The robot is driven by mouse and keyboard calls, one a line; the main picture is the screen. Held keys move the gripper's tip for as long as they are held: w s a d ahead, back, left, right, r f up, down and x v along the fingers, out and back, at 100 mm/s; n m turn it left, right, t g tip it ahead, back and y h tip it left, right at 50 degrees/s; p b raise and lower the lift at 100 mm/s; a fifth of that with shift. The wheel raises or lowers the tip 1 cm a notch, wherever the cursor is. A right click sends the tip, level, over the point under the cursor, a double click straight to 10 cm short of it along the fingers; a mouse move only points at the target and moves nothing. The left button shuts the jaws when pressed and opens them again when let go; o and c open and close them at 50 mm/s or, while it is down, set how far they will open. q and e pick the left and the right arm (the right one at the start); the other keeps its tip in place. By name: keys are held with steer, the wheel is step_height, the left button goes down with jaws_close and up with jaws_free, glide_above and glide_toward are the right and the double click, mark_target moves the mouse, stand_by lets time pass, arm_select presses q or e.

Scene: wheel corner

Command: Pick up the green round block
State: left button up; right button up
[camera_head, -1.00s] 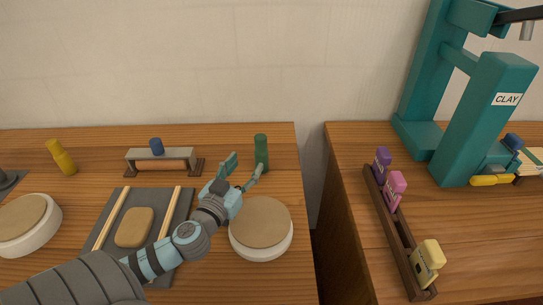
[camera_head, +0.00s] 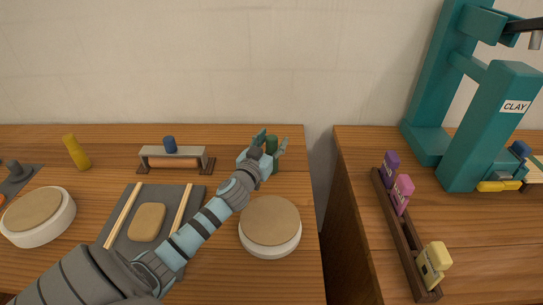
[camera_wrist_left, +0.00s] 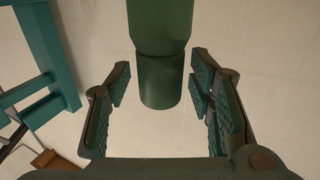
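The green round block (camera_head: 271,146) stands upright near the back right of the left table in the head view. My left gripper (camera_head: 271,143) is at the block, its fingers spread to either side of it. In the left wrist view the block (camera_wrist_left: 161,60) shows large and dark green between the two open fingers of the gripper (camera_wrist_left: 160,95), with a gap on each side. The block's lower part is partly hidden by my gripper in the head view. My right gripper is not in view.
A round wheel with a tan top (camera_head: 270,222) sits just in front of the block. A grey roller stand (camera_head: 175,153) and a yellow block (camera_head: 76,152) are to the left. A gap separates this table from the right one, which holds a teal clay press (camera_head: 487,130).

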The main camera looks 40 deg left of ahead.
arm_select(q)
jaws_close()
